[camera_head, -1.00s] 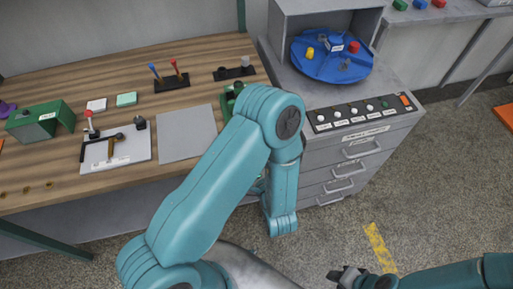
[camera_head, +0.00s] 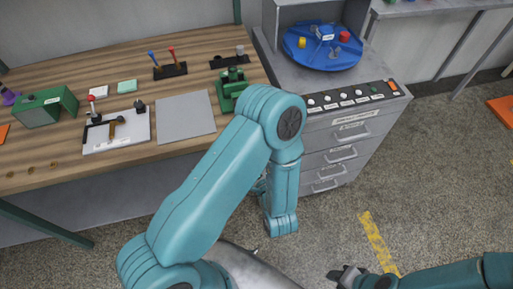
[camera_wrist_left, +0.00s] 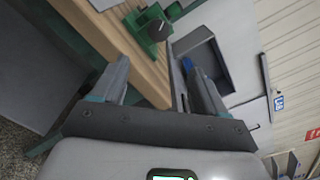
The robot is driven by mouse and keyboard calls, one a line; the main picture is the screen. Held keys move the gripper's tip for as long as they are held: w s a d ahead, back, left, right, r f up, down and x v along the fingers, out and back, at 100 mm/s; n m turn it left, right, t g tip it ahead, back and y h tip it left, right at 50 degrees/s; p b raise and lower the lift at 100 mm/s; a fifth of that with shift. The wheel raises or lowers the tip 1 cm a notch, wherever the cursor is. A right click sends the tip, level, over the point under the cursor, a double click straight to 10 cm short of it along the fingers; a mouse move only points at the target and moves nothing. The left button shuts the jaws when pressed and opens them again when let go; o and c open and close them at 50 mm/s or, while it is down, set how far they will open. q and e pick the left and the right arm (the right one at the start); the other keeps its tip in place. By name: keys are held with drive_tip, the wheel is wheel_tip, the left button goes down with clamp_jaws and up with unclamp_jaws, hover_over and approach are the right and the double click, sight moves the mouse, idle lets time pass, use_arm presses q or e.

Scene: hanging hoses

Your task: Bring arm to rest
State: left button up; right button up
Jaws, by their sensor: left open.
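My left arm (camera_head: 215,180) is bent at the elbow in the middle of the head view, with its forearm hanging down in front of the drawer cabinet. Its gripper is mostly hidden there. In the left wrist view my left gripper (camera_wrist_left: 158,66) has its two fingers apart with nothing between them. Beyond the fingers are the wooden bench edge and a green vise. My right gripper (camera_head: 346,276) is dark and sits low in the head view, over the floor. Its jaws are too small to judge.
The wooden bench (camera_head: 60,170) carries a green vise (camera_head: 232,88), a grey mat (camera_head: 186,117), a white board (camera_head: 118,132) and levers. The drawer cabinet (camera_head: 345,135) bears a blue turntable (camera_head: 320,55) and a button strip.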

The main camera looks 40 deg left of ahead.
use_arm(q)
drive_tip(key=shift+s+f, duration=0.1)
idle(0.5)
drive_tip(key=a+f+n+g+h, duration=0.2)
drive_tip(key=a+f+n+h, duration=0.3)
drive_tip(key=f, duration=0.3)
drive_tip(key=d+f+n+g+h, duration=0.2)
drive_tip(key=d+f+n+h, duration=0.2)
drive_tip(key=d+f+h, duration=0.15)
drive_tip(key=s+d+f+n+g+h, duration=0.4)
drive_tip(key=s+d+n+g+h, duration=0.3)
drive_tip(key=s+d+n, duration=0.3)
drive_tip(key=s+d, duration=0.2)
drive_tip(key=s, duration=0.1)
drive_tip(key=shift+s+d, duration=0.3)
drive_tip(key=shift+s, duration=0.05)
